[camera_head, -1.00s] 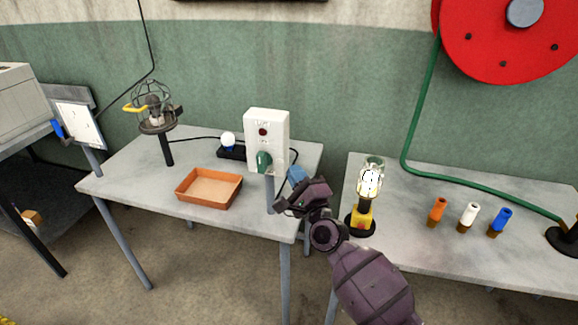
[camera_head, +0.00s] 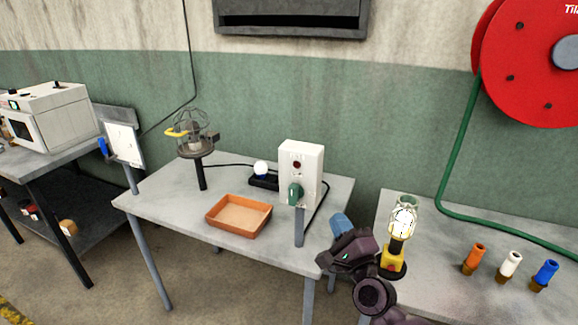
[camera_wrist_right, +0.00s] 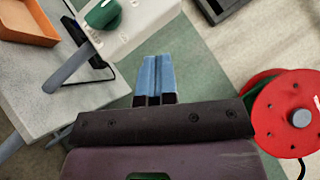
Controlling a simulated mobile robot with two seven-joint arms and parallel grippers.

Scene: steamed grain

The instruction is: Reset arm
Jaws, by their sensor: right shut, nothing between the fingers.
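My right gripper (camera_head: 341,224) is in front of the gap between the two tables in the head view. Its blue fingers are together and hold nothing. They also show in the right wrist view (camera_wrist_right: 154,76), pressed side by side, with floor and green wall beyond. A white switch box (camera_head: 301,165) with a green knob (camera_head: 295,194) and a dark red button stands on a grey post just left of the gripper. The gripper appears apart from it. My left gripper is in neither view.
An orange tray (camera_head: 239,232), a caged lamp (camera_head: 196,143) and a small white bulb (camera_head: 261,168) are on the left table (camera_head: 160,207). A lit lamp on a yellow base (camera_head: 393,259) stands close right of my gripper. Orange (camera_head: 474,259), white (camera_head: 510,264) and blue (camera_head: 545,273) handled pieces stand further right.

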